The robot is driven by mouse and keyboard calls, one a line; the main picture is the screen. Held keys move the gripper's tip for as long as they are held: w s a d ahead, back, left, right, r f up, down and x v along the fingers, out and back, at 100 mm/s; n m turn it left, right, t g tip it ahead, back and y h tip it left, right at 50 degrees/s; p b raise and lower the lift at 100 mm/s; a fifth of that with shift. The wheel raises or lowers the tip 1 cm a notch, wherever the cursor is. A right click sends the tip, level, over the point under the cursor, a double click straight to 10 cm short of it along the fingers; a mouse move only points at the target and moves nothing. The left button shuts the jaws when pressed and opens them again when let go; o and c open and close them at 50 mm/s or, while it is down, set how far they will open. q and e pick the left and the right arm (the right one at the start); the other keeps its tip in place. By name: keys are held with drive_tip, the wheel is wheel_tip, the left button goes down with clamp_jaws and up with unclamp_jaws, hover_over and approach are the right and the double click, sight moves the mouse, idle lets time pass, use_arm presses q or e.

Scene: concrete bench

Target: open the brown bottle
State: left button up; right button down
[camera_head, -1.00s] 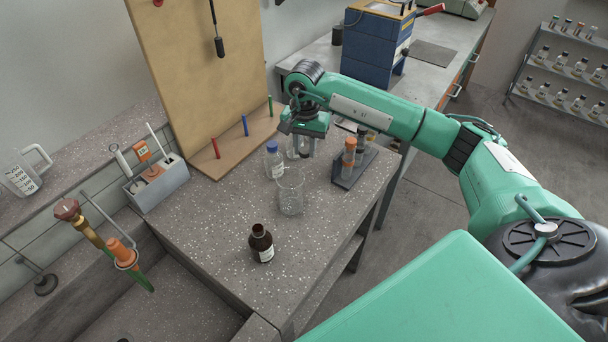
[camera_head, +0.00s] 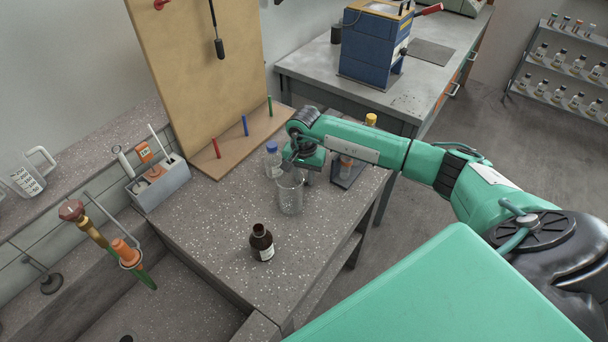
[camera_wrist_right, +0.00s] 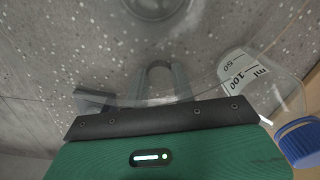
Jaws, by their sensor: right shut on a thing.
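The brown bottle (camera_head: 262,243) stands upright on the front part of the grey speckled bench, with a pale label. Its top is dark, and I cannot tell whether a cap is on it. My right gripper (camera_head: 304,172) is well behind the bottle, low over the bench by the glass beaker and the blue-capped bottle. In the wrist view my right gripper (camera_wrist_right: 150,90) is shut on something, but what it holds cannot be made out. The brown bottle does not show in the wrist view. My left gripper is not in view.
A clear beaker (camera_head: 290,194) stands just in front of my right gripper. A blue-capped bottle (camera_head: 272,160) is close on its left, also in the wrist view (camera_wrist_right: 300,140). A vial rack (camera_head: 350,172) is partly behind my arm. The bench around the brown bottle is clear.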

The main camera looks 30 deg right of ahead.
drive_tip(key=shift+f, duration=0.2)
drive_tip(key=c, duration=1.2)
unclamp_jaws()
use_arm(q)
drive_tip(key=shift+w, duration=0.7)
use_arm(e)
drive_tip(key=shift+o, duration=0.2)
drive_tip(key=shift+r, duration=0.1)
drive_tip(key=shift+r, duration=0.2)
wheel_tip(320, 180, up, 4)
drive_tip(key=shift+w+r+b, duration=0.1)
drive_tip(key=shift+b, duration=0.55)
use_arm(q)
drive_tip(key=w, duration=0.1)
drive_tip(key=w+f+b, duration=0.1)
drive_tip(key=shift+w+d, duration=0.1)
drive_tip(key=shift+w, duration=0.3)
use_arm(e)
wheel_tip(320, 180, up, 8)
